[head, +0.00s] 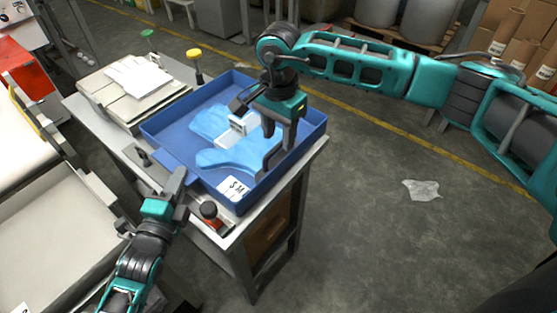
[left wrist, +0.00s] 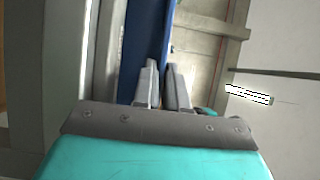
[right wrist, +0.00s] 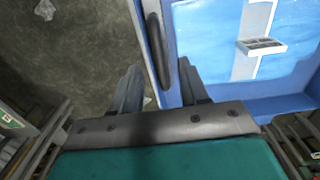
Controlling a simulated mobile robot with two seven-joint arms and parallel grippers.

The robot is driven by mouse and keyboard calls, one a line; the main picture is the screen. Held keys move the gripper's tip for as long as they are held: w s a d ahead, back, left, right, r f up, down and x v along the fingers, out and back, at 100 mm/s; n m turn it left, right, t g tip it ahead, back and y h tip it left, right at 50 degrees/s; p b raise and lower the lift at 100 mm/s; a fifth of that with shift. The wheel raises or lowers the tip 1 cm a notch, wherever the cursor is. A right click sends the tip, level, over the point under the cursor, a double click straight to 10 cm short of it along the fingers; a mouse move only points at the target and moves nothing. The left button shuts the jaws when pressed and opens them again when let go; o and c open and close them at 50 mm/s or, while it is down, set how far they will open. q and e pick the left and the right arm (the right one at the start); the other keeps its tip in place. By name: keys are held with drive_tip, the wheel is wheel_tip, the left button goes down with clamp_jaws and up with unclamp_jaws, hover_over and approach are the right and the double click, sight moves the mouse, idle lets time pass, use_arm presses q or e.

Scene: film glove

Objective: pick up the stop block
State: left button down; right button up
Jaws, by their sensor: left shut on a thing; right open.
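I cannot single out the stop block with certainty. My right gripper (head: 276,158) is open over the tray's right part. In the right wrist view its fingers (right wrist: 160,68) lie either side of the tray wall (right wrist: 151,75).
Light-blue gloves (head: 226,160) with a white band (head: 238,130) and a size card (head: 234,188) lie in the tray. A stack of pale sheets (head: 130,95) sits behind left. Yellow (head: 194,54) and green (head: 148,34) knobs stand behind. Floor right of the bench is mostly clear.

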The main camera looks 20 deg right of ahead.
drive_tip(key=shift+f, duration=0.85)
clamp_jaws()
idle(0.7)
drive_tip(key=shift+w+r, duration=0.1)
drive_tip(key=shift+r, duration=0.1)
